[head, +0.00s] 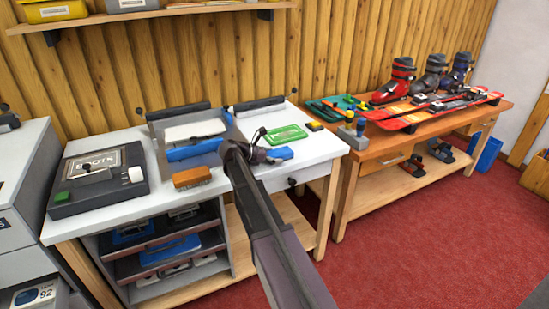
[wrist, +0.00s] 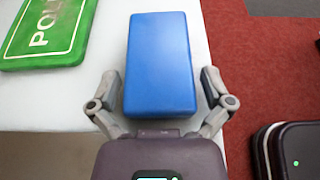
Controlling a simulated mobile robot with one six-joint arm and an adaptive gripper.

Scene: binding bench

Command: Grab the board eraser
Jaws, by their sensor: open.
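A plain blue block (wrist: 161,62), which looks like the board eraser, lies on the white bench top near its right edge. It also shows in the head view (head: 281,153), just right of my gripper. My gripper (wrist: 162,82) is open in the wrist view, with one finger on each side of the block's near half. Gaps show between the fingers and the block. In the head view my gripper (head: 262,153) is partly hidden by my own arm.
A green item with white lettering (wrist: 48,40) lies left of the block. A brown brush (head: 192,177), a grey tray (head: 157,150) and a dark boxed device (head: 97,180) share the white bench (head: 240,190). A wooden bench with skis (head: 425,108) stands to the right.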

